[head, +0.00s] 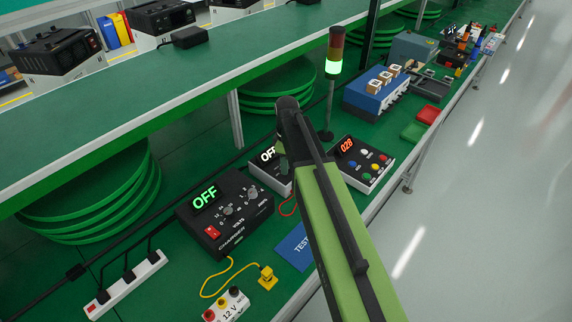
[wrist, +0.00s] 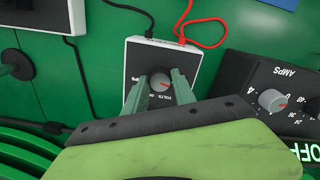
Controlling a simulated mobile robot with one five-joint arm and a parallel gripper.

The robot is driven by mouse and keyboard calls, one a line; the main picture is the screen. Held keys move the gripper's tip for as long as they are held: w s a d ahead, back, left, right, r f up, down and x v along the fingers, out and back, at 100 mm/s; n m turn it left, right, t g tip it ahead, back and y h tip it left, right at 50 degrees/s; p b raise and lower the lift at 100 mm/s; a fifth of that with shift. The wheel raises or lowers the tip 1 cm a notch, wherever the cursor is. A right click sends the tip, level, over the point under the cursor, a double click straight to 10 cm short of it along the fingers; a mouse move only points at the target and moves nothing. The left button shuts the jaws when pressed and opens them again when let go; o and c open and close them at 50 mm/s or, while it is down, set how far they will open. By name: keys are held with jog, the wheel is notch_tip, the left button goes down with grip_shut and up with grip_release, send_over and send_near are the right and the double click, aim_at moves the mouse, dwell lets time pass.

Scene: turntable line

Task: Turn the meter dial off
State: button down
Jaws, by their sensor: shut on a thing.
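The meter (wrist: 146,60) is a small white-edged box with a dark face. In the wrist view, its round grey dial (wrist: 160,82) has a red mark and "VOLTS" printed beside it. My gripper (wrist: 158,80) is shut on the dial, with one green finger on each side. In the head view the meter (head: 256,164) is partly hidden behind my arm, and its lit display reads OFF in white. My fingertips and the dial are hidden there.
A black charger box (head: 228,236) with a green OFF display stands left of the meter. A box with colored buttons (head: 372,178) reading 028 stands to the right, near a signal tower (head: 334,62). A blue card (head: 294,246) lies in front. A shelf (head: 150,82) overhangs behind.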

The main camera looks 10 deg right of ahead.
jog(key=shift+s+a, duration=0.1)
jog(key=shift+s, duration=0.05)
jog(key=c, duration=1)
grip_release()
jog(key=shift+c, duration=0.2)
notch_tip(320, 180, up, 17)
jog(key=p, duration=1.7)
jog(key=shift+r, duration=0.15)
